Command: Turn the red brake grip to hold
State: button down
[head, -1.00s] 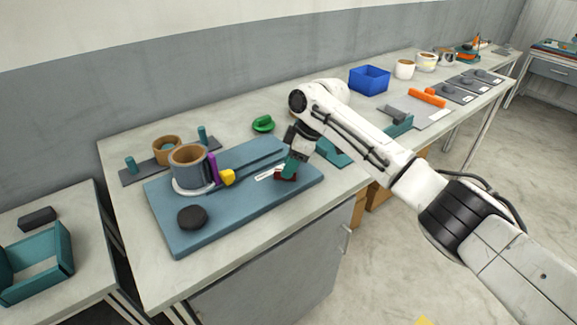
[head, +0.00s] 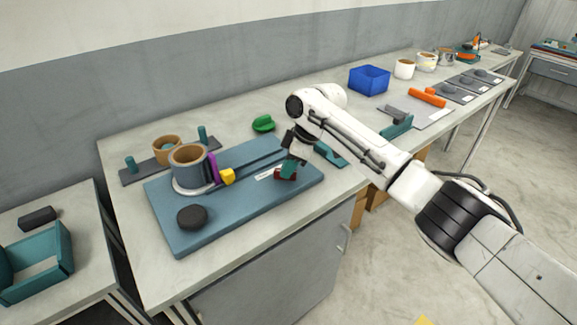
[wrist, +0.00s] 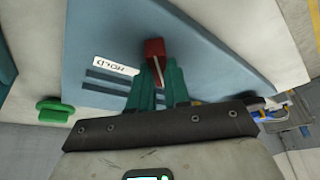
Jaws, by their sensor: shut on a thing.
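The red brake grip (head: 287,176) sits on the right end of the blue base plate (head: 215,225). In the wrist view the red grip (wrist: 154,50) stands between my green fingertips, with a white line on its face. My gripper (head: 290,167) is shut on it; in the wrist view the gripper (wrist: 157,72) reaches it from below. A white label (wrist: 117,65) with dark lettering lies on the plate beside the grip; it shows upside down, and seems to include "HOLD". The fingers hide part of the grip in the head view.
On the plate are a grey-blue cylinder (head: 188,168), a yellow piece (head: 227,177), a purple strip (head: 213,168) and a black knob (head: 192,216). A green part (head: 263,124) lies behind the plate. A blue bin (head: 369,80) stands farther back.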

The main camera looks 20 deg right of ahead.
jog(key=shift+s+a+r+m+p, duration=0.1)
jog(key=shift+m+p, duration=0.3)
jog(key=shift+p, duration=0.25)
jog(key=m+t+p, duration=0.1)
jog(key=m+p, duration=0.1)
jog(key=p, duration=0.2)
jog(key=shift+s+a+r+m+h, duration=0.1)
jog(key=shift+m+h, duration=0.3)
jog(key=m+h+p, duration=0.1)
jog(key=m+p, duration=0.1)
jog(key=m+t+p, duration=0.1)
jog(key=m+p, duration=0.1)
jog(key=m, duration=0.1)
jog(key=shift+s+a+h, duration=0.1)
jog(key=shift+a+h, duration=0.1)
jog(key=shift+h, duration=0.2)
jog(key=m, duration=0.1)
jog(key=m+h, duration=0.1)
jog(key=m, duration=0.1)
jog(key=m+p, duration=0.1)
jog(key=shift+a+f+m+h, duration=0.15)
jog(key=shift+f+m+h, duration=0.1)
jog(key=shift+m+h, duration=0.15)
jog(key=shift+a+m+h+b, duration=0.1)
jog(key=shift+m+h+b, duration=0.6)
jog(key=shift+m, duration=1.6)
jog(key=c, duration=1.1)
grip_release()
jog(key=shift+r, duration=0.1)
